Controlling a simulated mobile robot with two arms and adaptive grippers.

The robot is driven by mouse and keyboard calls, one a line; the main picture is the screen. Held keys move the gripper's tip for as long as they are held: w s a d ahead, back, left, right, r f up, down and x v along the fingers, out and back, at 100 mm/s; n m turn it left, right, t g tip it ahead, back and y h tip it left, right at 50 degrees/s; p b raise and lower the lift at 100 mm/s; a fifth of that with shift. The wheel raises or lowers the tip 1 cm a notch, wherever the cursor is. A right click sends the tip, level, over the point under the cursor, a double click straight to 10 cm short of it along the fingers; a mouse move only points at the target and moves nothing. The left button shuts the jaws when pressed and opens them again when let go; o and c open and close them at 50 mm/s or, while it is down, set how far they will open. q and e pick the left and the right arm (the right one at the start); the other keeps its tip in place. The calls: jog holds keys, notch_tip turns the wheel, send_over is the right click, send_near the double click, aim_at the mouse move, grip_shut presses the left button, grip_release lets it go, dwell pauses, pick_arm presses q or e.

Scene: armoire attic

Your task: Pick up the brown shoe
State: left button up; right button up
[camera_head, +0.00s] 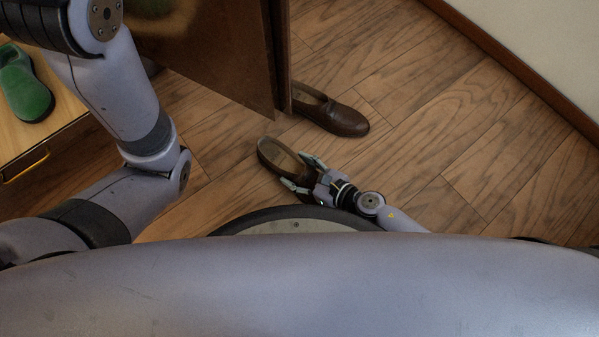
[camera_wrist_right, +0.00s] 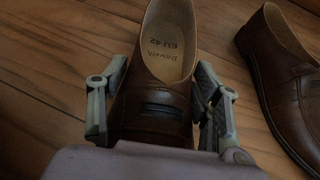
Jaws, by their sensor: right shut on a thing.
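Two brown shoes show in the head view. One brown shoe (camera_head: 273,155) is at my right gripper (camera_head: 302,173), just in front of my base. In the right wrist view this shoe (camera_wrist_right: 152,95) lies between the two fingers of the right gripper (camera_wrist_right: 160,105), which press on its sides near the front. Its toe is hidden by the gripper body. The other brown shoe (camera_head: 335,114) lies on the floor beyond, beside the wooden door; it also shows at the right of the wrist view (camera_wrist_right: 285,75). My left arm is at the left; its gripper is out of view.
A dark wooden door (camera_head: 215,50) stands at the top centre, close to the far shoe. A green shoe (camera_head: 24,85) sits on a light wooden surface (camera_head: 62,104) at the left. The wooden floor (camera_head: 440,110) to the right is clear up to the wall.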

jog(key=shift+a, duration=0.1)
jog(key=c, duration=0.4)
jog(key=shift+o, duration=0.2)
